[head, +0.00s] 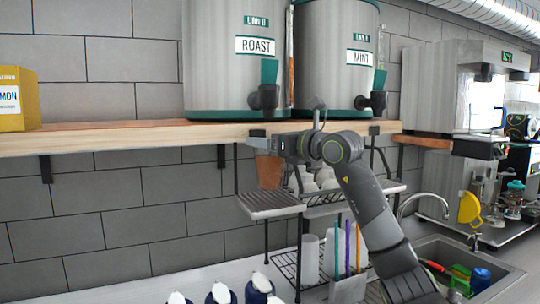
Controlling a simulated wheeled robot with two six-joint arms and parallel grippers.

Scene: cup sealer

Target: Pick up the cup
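A brown-orange cup (268,172) is upright at the middle of the head view, just below the edge of the wooden shelf. Its base is by the back of a grey slatted tray (270,203); I cannot tell whether it touches the tray. My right gripper (262,143) comes in from the right and is at the cup's upper part, overlapping its rim. The fingers are small and seen side-on, so whether they are closed on the cup is unclear. My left gripper is out of view.
Two steel urns labelled ROAST (236,60) and MINT (337,60) stand on the wooden shelf (120,135) above. A wire rack with white cups (318,180) is right of the tray. Dark bottles with white tops (220,294) stand at the front; a sink (465,262) is right.

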